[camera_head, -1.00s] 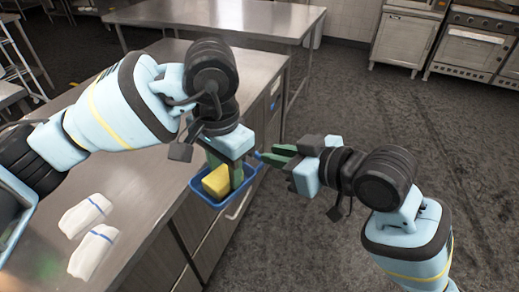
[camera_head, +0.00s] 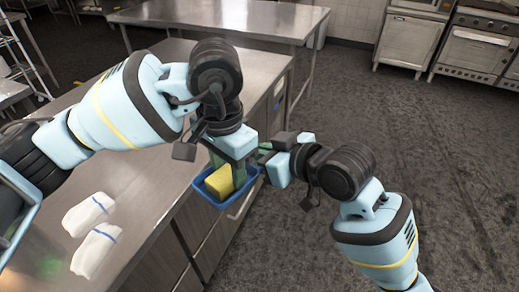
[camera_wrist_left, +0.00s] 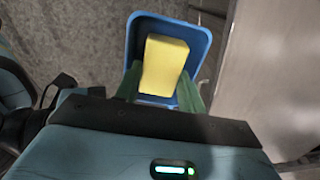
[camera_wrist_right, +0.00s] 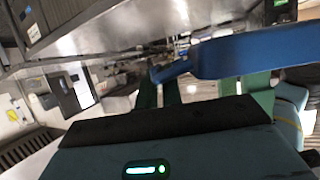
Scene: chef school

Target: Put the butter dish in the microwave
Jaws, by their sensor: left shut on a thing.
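The butter dish (camera_head: 208,193) is a blue tray with a yellow block of butter (camera_head: 219,182) in it. The left wrist view shows the dish (camera_wrist_left: 198,38) and the butter (camera_wrist_left: 164,65), with green fingers (camera_wrist_left: 160,92) on either side at the dish's near end. My right gripper (camera_head: 265,151) is beside the dish, its tips partly hidden. In the right wrist view its fingers (camera_wrist_right: 202,92) look apart, with the blue dish (camera_wrist_right: 245,52) just beyond them. I cannot identify a microwave.
Two white folded cloths (camera_head: 92,231) lie on the steel counter (camera_head: 150,195). Another steel table (camera_head: 225,18) stands behind. Ovens (camera_head: 470,50) stand at the back right. The dark floor (camera_head: 440,140) on the right is clear.

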